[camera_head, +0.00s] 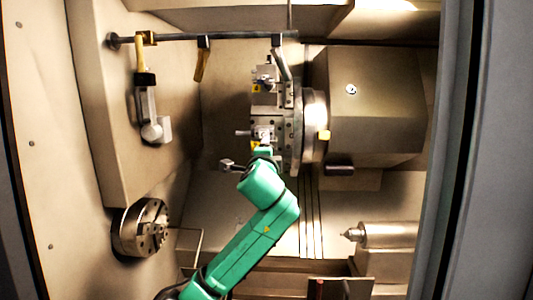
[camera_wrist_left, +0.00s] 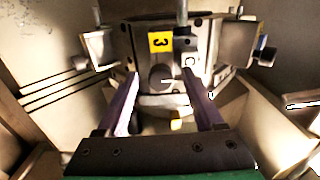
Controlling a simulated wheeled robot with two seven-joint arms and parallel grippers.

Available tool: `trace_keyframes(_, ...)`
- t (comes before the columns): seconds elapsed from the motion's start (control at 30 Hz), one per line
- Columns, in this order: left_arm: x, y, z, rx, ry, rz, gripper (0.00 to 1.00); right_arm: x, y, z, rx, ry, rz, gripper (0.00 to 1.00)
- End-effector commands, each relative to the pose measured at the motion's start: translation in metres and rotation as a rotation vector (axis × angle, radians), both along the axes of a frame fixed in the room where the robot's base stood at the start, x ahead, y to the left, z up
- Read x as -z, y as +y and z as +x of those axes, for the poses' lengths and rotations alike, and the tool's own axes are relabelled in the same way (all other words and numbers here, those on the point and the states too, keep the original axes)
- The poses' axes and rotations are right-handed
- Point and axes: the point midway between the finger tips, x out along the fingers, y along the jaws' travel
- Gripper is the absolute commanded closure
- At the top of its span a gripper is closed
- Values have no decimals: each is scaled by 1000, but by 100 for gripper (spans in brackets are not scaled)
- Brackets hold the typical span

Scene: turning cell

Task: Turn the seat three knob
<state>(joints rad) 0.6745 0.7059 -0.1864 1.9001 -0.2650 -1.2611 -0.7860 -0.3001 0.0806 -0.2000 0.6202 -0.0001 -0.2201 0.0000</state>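The seat three label, a yellow plate with a black 3 (camera_wrist_left: 159,43), is on the metal turret face in the left wrist view. Just below it is a dark round knob (camera_wrist_left: 161,78). My left gripper (camera_wrist_left: 160,88) is open, its two fingers apart on either side of the knob, with visible gaps; whether they touch it lower down I cannot tell. In the head view my left gripper (camera_head: 264,152) is at the lower front of the turret (camera_head: 297,125), where my green arm mostly hides the knob. My right gripper is not in view.
Other tool holders with knobs (camera_wrist_left: 265,56) stick out at both sides of the turret. A chuck (camera_head: 142,228) is at lower left, a pointed tailstock (camera_head: 385,235) at lower right. A bar (camera_head: 235,36) with a hanging arm (camera_head: 148,115) runs across the top.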

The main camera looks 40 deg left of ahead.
Motion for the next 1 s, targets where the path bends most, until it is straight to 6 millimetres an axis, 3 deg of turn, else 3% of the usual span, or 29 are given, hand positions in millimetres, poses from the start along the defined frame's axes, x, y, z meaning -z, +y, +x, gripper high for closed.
trace_keyframes(0.27,1,-7,-9,2,-3,2,31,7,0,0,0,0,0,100)
trace_keyframes(0.5,4,-45,-59,4,-7,3,31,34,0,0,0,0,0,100)
trace_keyframes(0.7,1,-77,-101,3,-6,1,31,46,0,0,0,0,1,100)
trace_keyframes(0.83,0,-86,-114,1,-3,1,31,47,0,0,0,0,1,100)
trace_keyframes(1.0,0,-88,-117,0,0,0,31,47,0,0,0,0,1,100)
